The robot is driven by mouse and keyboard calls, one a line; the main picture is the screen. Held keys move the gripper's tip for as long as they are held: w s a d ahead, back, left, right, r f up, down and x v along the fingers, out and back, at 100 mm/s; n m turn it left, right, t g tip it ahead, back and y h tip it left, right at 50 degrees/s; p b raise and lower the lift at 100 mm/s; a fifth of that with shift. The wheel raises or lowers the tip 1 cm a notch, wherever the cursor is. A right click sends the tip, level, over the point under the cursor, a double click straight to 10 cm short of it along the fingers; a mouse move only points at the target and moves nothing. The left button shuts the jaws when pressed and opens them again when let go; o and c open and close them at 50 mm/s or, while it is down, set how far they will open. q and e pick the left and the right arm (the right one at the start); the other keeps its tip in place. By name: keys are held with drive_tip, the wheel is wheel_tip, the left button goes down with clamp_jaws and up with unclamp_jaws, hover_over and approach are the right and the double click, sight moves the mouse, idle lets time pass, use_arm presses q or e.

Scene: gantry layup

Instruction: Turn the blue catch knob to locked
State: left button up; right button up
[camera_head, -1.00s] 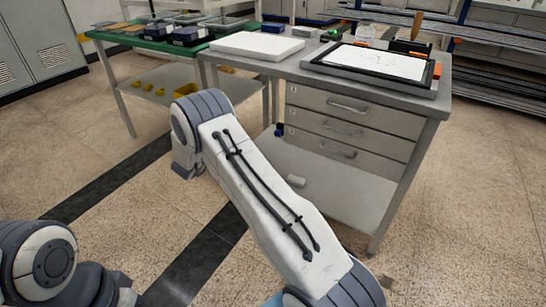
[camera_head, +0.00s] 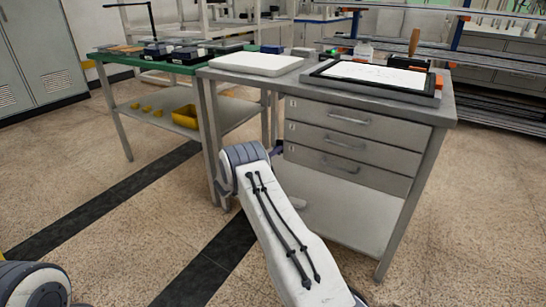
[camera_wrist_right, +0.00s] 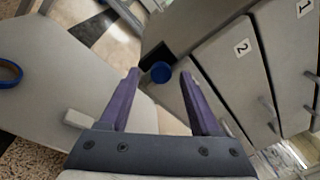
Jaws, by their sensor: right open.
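The blue catch knob (camera_wrist_right: 161,72) shows in the right wrist view, beside a dark part at the edge of the drawer unit. Its locked or unlocked setting cannot be read. My right gripper (camera_wrist_right: 160,74) has its two purple fingers spread. The knob appears in the gap between the fingertips, and I see no finger touching it. The depth between them is hard to judge. In the head view my right arm reaches to the left side of the drawers (camera_head: 345,143) and hides most of the knob area. My left gripper is out of view.
The grey workbench (camera_head: 447,112) carries a white slab (camera_head: 256,63) and a black-framed panel (camera_head: 375,73). Its lower shelf (camera_head: 345,215) holds a small white block (camera_wrist_right: 88,118) and a blue ring (camera_wrist_right: 8,73). A green-topped bench (camera_head: 190,69) stands at left. Floor in front is open.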

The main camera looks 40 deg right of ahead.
drive_tip(key=shift+w+d, duration=0.1)
drive_tip(key=shift+d, duration=0.15)
